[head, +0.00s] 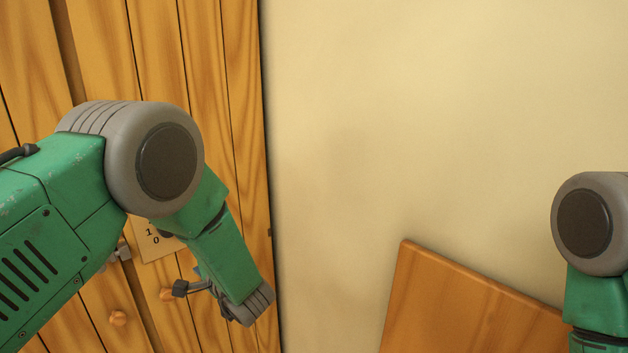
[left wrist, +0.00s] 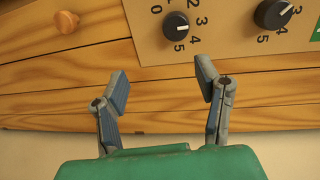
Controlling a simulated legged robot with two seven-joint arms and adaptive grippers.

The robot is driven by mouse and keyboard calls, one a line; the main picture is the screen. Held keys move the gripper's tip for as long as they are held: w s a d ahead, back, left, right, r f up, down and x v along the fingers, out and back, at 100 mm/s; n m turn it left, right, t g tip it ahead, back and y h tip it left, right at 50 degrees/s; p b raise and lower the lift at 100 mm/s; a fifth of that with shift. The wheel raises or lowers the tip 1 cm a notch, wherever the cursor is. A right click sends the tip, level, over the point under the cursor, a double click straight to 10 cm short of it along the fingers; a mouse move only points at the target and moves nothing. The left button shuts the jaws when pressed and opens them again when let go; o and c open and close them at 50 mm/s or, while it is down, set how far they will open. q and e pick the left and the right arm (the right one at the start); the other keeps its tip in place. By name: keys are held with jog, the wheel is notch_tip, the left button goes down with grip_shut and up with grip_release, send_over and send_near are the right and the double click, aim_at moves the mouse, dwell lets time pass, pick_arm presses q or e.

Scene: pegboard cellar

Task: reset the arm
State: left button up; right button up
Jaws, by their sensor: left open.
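My left arm (head: 150,170) comes in from the left in the head view, bent at a grey joint, in front of a wood-plank surface. Its gripper is mostly hidden behind the forearm there. In the left wrist view my left gripper (left wrist: 164,90) is open, its two fingers apart with nothing between them. It faces the planks and a beige panel with numbered dials. My right arm (head: 600,260) shows at the right edge of the head view; its gripper is out of view.
The left wrist view shows one black dial (left wrist: 176,26), another black dial (left wrist: 273,14) and a round wooden knob (left wrist: 66,21). In the head view a wooden board (head: 470,305) stands at lower right before a bare cream wall (head: 430,120).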

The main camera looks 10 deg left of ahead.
pick_arm(q)
jog(key=s+f+n+g+h+b, duration=0.1)
jog(key=s+f+h+b, duration=0.5)
jog(key=f, duration=0.8)
jog(key=s+f+g+h+b, duration=0.1)
jog(key=s+f+h+b, duration=0.15)
jog(key=s+f, duration=0.9)
jog(key=s+d+f+n+g+h+b, duration=0.1)
jog(key=s+f, duration=0.3)
jog(key=s, duration=0.4)
jog(key=s+d+f+n+g+h+b, duration=0.2)
jog(key=s+f+g+b, duration=0.2)
jog(key=s, duration=0.4)
jog(key=s+d+f+n+g+h+b, duration=0.1)
jog(key=s+f+n+g+b, duration=0.1)
jog(key=s+f, duration=0.4)
jog(key=shift+s+d+n+g+b, duration=0.25)
jog(key=shift+s+b, duration=0.4)
jog(key=shift+s, duration=0.45)
jog(key=shift+w+f+h, duration=0.15)
jog(key=shift+h, duration=0.1)
jog(key=shift+c, duration=0.4)
